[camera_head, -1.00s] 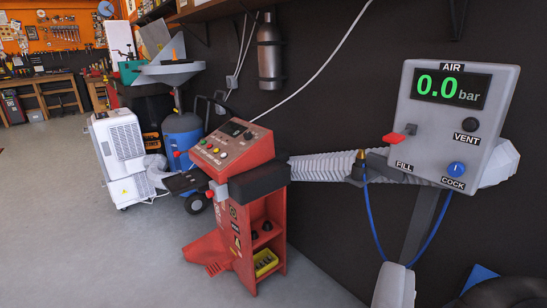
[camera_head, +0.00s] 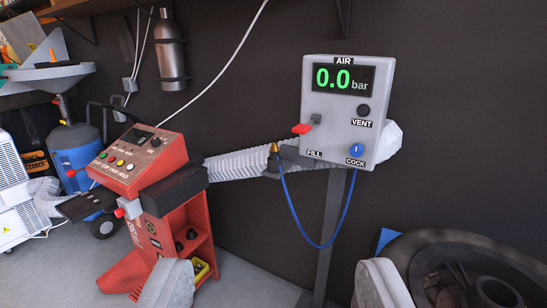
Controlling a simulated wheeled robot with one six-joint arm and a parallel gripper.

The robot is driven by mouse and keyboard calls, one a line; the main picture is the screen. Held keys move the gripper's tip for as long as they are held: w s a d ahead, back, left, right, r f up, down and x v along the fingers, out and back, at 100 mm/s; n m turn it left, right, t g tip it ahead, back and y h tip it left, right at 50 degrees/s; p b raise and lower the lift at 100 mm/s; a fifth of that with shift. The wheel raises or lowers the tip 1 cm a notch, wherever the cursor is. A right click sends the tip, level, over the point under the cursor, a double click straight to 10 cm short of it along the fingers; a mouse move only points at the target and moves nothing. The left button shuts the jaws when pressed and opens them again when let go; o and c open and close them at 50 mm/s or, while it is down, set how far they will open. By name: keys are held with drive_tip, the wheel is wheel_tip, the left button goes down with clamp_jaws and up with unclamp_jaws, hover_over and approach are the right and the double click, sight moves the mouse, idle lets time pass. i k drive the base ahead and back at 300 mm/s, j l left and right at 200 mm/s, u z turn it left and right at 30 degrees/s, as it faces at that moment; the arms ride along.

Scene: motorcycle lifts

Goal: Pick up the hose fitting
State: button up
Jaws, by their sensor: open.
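The hose fitting (camera_head: 274,150) is a small brass-tipped piece with a dark body. It stands upright on a dark holder (camera_head: 271,170) left of the grey air panel (camera_head: 330,108). A blue hose (camera_head: 297,220) loops from it down and up to the panel's underside. My gripper (camera_head: 273,285) shows as two light grey fingers at the bottom edge, wide apart with nothing between them. In the picture the fitting lies above the gap between the fingers, with a gap separating them.
The air panel reads 0.0 bar and has a red fill lever (camera_head: 301,129), a black vent knob (camera_head: 363,111) and a blue cock knob (camera_head: 356,150). A red control console (camera_head: 146,164) stands to the left. A tyre (camera_head: 455,265) is at lower right. A gas cylinder (camera_head: 172,55) hangs on the dark wall.

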sight(275, 152)
drive_tip(key=j+z, duration=0.15)
drive_tip(key=j, duration=1.05)
drive_tip(key=i+j+z, duration=0.25)
drive_tip(key=i+j, duration=0.5)
drive_tip(key=i, duration=0.55)
drive_tip(key=j+z, duration=0.05)
